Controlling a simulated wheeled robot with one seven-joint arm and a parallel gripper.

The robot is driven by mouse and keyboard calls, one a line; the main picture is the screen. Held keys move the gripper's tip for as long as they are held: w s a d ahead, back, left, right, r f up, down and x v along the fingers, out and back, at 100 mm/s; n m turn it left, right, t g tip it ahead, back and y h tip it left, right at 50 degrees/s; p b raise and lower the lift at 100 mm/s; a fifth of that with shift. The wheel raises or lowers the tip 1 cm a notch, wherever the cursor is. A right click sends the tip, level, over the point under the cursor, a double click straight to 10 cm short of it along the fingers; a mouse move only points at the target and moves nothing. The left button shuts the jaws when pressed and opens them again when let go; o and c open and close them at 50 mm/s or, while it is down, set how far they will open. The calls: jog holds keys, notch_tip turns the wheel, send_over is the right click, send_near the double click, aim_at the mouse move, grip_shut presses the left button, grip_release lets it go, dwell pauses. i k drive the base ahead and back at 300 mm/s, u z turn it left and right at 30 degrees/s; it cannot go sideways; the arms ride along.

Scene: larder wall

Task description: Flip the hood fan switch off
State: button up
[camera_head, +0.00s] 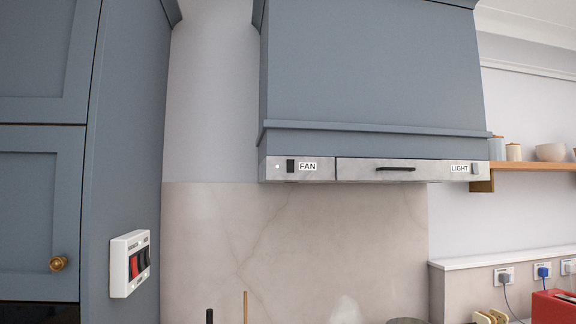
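The range hood (370,75) is blue-grey and fills the upper middle of the view. A pale strip runs along its lower front edge. At the strip's left end is the fan switch (290,166), a small dark rocker beside a label reading FAN (308,166). A small whitish dot (277,166) sits just left of the switch. The picture is too small to tell which way the rocker is tipped. My gripper is not in view.
A LIGHT switch (475,168) is at the strip's right end, with a dark handle (395,169) between. A white switch box (130,263) with red and dark rockers is on the tall left cabinet (125,130). A shelf (535,166) stands right. The space before the hood looks clear.

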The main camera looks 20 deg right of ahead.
aim_at(290, 163)
jog(key=k, duration=0.55)
jog(key=u, duration=0.3)
jog(key=i, duration=1.35)
jog(key=z, duration=0.4)
